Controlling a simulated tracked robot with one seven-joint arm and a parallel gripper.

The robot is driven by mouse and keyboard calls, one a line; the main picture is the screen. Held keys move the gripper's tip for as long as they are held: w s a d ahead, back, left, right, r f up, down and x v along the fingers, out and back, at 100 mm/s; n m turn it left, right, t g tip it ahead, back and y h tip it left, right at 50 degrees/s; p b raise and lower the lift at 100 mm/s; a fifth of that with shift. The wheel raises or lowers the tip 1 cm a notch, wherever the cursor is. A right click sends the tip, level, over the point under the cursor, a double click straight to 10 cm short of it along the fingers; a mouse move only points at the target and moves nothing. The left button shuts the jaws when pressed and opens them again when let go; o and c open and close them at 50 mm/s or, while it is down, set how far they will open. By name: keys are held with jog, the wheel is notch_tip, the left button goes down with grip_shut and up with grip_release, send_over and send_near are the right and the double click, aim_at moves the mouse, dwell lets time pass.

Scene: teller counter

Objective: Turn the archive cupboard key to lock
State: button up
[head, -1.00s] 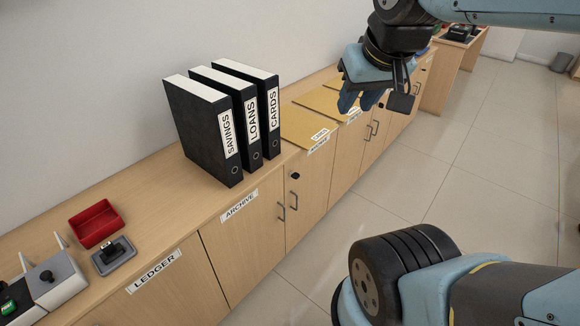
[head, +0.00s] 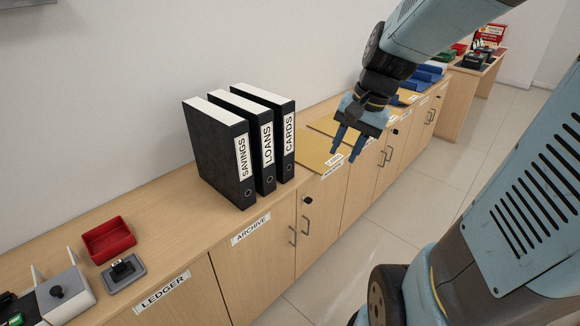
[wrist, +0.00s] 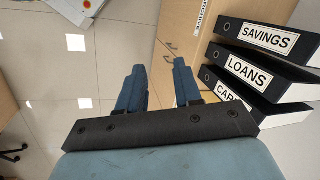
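The archive cupboard (head: 248,268) is a pale wood unit under a white ARCHIVE label (head: 251,229). Two grey bar handles face each other at its door seam. A small black lock or key (head: 307,200) sits high on the right-hand door, above the handle; its turn cannot be made out. My gripper (head: 349,152) is open and empty, above the counter's front edge, to the right of and higher than the lock. In the wrist view my gripper (wrist: 159,77) shows two blue fingers apart with nothing between them. Cupboard doors (wrist: 176,40) show beyond the fingers.
Black binders marked SAVINGS (head: 222,150), LOANS (head: 262,165) and CARDS (head: 286,150) stand on the counter above the cupboard. Yellow folders (head: 312,150) lie right of them. A red tray (head: 109,240) is at left. The tiled floor (head: 440,185) before the cupboards is clear.

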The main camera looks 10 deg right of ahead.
jog(key=w+f+m+g+y, duration=0.2)
jog(key=w+f+m+y, duration=0.3)
jog(key=w+f+m, duration=0.45)
jog(key=m+t+y, duration=0.3)
jog(key=m+t, duration=1.2)
jog(key=m, duration=1.6)
send_near(308, 200)
jog(key=x, duration=0.7)
jog(key=shift+w+f, duration=0.25)
grip_shut()
